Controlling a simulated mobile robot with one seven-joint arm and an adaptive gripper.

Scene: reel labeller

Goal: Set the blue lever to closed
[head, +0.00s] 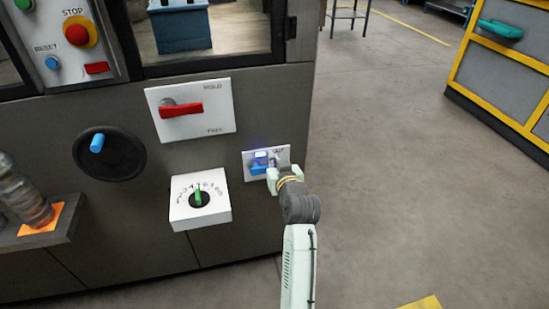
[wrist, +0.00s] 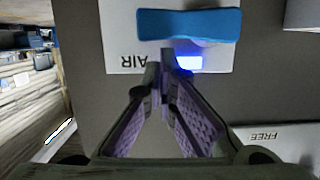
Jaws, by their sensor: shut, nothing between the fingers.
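The blue lever (head: 259,169) is on a small white panel (head: 282,152) low on the machine's front, near its right edge. In the wrist view the lever (wrist: 190,24) is a long blue bar lying roughly across the picture. The panel there (wrist: 120,50) is marked AIR, and a blue-white lamp (wrist: 189,63) glows beside the lever. My gripper (head: 270,175) is at the panel, just right of the lever in the head view. In the wrist view its fingertips (wrist: 162,62) are together and empty, over the panel's edge, with the lever beyond them. I cannot tell whether they touch anything.
A red handle (head: 182,109) on a white plate marked HOLD and FREE is above left. A white dial box (head: 200,212) with a green pointer is left of my gripper. A blue knob (head: 97,143) is farther left. Floor to the right (head: 400,180) is clear.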

